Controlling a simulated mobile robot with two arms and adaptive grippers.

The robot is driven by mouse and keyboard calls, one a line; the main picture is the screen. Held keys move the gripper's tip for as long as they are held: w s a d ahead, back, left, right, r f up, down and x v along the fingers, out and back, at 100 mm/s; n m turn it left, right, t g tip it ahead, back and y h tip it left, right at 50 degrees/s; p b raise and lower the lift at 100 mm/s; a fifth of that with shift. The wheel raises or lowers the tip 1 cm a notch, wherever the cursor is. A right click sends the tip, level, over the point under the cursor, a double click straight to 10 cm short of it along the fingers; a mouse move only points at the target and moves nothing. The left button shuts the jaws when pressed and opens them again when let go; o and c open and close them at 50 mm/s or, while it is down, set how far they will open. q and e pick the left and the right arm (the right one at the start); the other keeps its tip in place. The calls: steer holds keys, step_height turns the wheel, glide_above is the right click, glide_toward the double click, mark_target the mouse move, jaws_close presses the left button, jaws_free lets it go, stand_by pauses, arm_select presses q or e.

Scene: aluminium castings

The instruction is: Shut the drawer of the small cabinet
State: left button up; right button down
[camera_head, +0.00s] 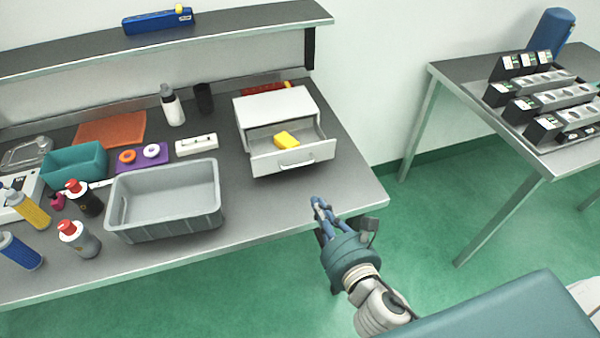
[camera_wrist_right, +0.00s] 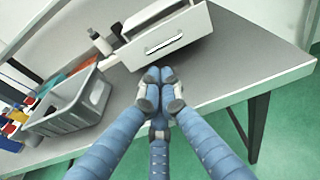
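The small white cabinet (camera_head: 274,105) stands at the right end of the grey workbench. Its drawer (camera_head: 293,157) is pulled out toward the front, with a yellow block (camera_head: 286,139) inside and a bar handle on its front. The drawer front also shows in the right wrist view (camera_wrist_right: 165,41). My right gripper (camera_head: 318,204) is in front of the bench edge, below and right of the drawer, apart from it in the head view. Its blue fingers meet at the tips with nothing between them, and in the wrist view (camera_wrist_right: 160,76) they point toward the drawer front. My left gripper is not in view.
A grey bin (camera_head: 164,224) stands left of the cabinet near the bench's front edge. Bare bench top lies between bin and drawer. A second table (camera_head: 470,78) with castings stands right.

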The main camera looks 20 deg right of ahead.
steer(key=p, duration=0.3)
glide_toward(287, 144)
steer(key=s, duration=0.3)
steer(key=shift+s+a+f, duration=0.15)
steer(key=shift+s+f, duration=0.15)
steer(key=shift+f, duration=0.05)
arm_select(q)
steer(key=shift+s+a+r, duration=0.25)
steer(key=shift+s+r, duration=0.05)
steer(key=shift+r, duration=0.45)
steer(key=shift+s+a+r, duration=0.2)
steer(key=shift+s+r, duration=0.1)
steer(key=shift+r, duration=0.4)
arm_select(e)
steer(key=shift+w+f, duration=0.2)
steer(key=shift+w, duration=0.35)
steer(key=x, duration=0.4)
steer(key=r+x, duration=0.1)
steer(key=x, duration=0.3)
steer(key=r+x, duration=0.1)
steer(key=x, duration=0.3)
steer(key=shift+w+r, duration=0.2)
steer(key=shift+w, duration=0.1)
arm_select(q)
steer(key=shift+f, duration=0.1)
arm_select(e)
steer(key=shift+r, duration=0.25)
steer(key=shift+d+r, duration=0.1)
steer(key=shift+d, duration=0.1)
